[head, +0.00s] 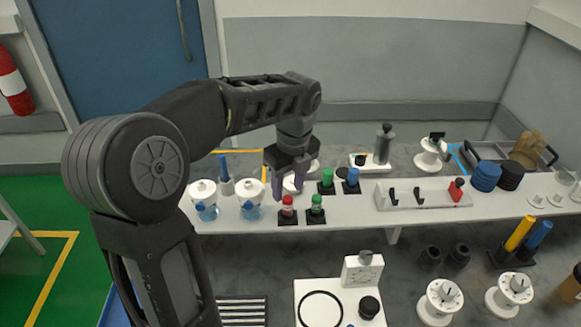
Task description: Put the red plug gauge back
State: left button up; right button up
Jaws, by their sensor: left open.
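A small red plug gauge (287,206) stands upright on a black square base near the front edge of the white bench. A matching green one (316,205) stands on its own base just to the right. My left gripper (288,192) reaches down over the bench, its fingers pointing down and apart, just behind and above the red gauge. It is open, and no gauge shows in its grip. A white round part shows between the fingers; I cannot tell whether it touches them. My right gripper is not in view.
Green (327,181) and blue (351,180) pegs stand behind to the right. A white rack (425,193) holds black hooks and a red piece (456,190). Two white-topped flasks (249,199) stand to the left. A lower surface holds a white dial stand (362,270) and spools (440,300).

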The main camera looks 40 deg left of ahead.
pick_arm(q)
notch_tip(320, 180, up, 7)
jog(key=shift+s+d+r, duration=0.15)
jog(key=shift+d+r, duration=0.05)
jog(key=shift+d, duration=0.25)
